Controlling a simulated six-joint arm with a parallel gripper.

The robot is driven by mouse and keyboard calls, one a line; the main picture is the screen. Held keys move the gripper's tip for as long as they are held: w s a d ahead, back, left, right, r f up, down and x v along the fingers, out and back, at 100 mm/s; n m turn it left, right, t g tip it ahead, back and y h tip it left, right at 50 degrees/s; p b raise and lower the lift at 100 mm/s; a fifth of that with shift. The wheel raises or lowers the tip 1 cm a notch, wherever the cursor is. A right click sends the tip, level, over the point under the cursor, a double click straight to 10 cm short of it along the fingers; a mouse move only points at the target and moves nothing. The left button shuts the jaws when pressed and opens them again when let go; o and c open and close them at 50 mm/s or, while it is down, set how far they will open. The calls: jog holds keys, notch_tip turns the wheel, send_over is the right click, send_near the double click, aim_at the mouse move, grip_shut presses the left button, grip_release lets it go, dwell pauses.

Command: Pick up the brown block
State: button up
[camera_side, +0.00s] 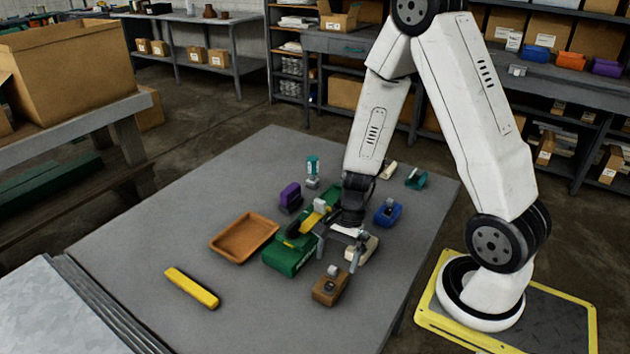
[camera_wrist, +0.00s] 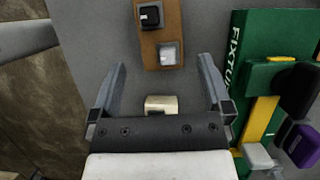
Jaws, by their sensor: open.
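The brown block (camera_side: 329,290) lies near the front right of the grey table. A light grey knob-like piece and a darker piece sit on its top. In the wrist view the brown block (camera_wrist: 161,50) is at the top centre, beyond the fingertips, with a black square piece and a grey piece on it. My gripper (camera_side: 340,252) is above the table, behind the brown block and apart from it. In the wrist view my gripper (camera_wrist: 162,72) has its two fingers wide apart, with nothing held between them.
A cream block (camera_side: 367,249) is close under my gripper. A green fixture (camera_side: 288,258) with a yellow bar stands left of it. A blue block (camera_side: 388,213), a purple block (camera_side: 290,197), a brown tray (camera_side: 245,238) and a yellow bar (camera_side: 191,287) lie around. The front-left table is mostly clear.

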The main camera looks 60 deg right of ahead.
aim_at(331, 281)
jog(key=shift+a+f, duration=0.15)
jog(key=shift+f, duration=0.25)
jog(key=shift+x, duration=2.6)
jog(key=shift+a, duration=0.1)
grip_shut()
jog(key=shift+r, duration=0.25)
notch_tip(331, 281, up, 10)
jog(key=shift+f, duration=0.2)
